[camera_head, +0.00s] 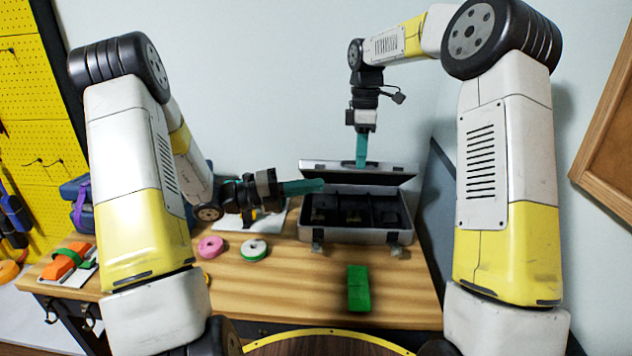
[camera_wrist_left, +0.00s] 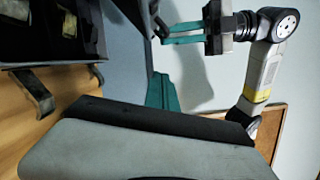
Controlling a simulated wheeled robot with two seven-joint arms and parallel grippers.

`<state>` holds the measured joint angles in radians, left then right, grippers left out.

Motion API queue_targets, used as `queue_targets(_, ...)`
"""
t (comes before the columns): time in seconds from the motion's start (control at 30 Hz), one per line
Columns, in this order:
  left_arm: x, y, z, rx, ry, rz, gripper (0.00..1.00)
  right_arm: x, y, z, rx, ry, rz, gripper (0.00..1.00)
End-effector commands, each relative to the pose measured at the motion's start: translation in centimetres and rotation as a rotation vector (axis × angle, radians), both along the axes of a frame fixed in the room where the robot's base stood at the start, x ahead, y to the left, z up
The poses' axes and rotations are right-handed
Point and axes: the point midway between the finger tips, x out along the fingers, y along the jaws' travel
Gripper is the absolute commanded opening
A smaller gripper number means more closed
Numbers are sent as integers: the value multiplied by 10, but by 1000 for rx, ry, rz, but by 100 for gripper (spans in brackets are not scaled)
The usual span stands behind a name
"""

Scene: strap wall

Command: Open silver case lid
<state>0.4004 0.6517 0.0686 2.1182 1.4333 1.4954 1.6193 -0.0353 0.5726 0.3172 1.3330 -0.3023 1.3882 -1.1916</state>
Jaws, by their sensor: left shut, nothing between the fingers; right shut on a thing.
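The silver case (camera_head: 345,236) stands on the wooden bench, its dark compartments showing. Its lid (camera_head: 318,165) is raised partway and tilted above the back of the case. My right gripper (camera_head: 361,162) points down from above, shut on the lid near its middle; it also shows in the left wrist view (camera_wrist_left: 170,36). My left gripper (camera_head: 318,186) is shut and empty, pointing right over the left part of the case, below the lid. Its teal fingers (camera_wrist_left: 162,92) show in the left wrist view, beside the case interior (camera_wrist_left: 60,30) and a latch (camera_wrist_left: 35,92).
A green block (camera_head: 358,288) lies in front of the case. A pink roll (camera_head: 210,246) and a white-and-green roll (camera_head: 254,249) lie to the left. An orange-and-green item (camera_head: 68,262) is at the far left. The front right of the bench (camera_head: 405,290) is clear.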

Motion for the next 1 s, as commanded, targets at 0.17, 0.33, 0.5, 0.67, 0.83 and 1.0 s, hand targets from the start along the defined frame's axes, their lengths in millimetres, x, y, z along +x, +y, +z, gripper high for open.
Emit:
queue_targets(0.17, 8, -39, 3, -1, -1, -8, 0, 4, -4, -3, -4, -7, -6, 0)
queue_targets(0.33, 16, -74, 6, 2, -2, -7, 0, 4, -4, -3, -4, -7, -6, 0)
queue_targets(0.5, 41, -75, 13, 3, -6, -1, 0, 4, -4, -3, -4, -7, -6, 0)
queue_targets(0.67, 53, -74, 17, 2, -4, -1, 0, 4, -4, -3, -4, -8, -5, 0)
queue_targets(0.83, 56, -74, 18, 2, -2, -2, 0, 4, -4, -3, -4, -8, -5, 0)
queue_targets(1.0, 56, -74, 18, 2, -2, -2, 0, 4, -4, -3, -4, -8, -5, 0)
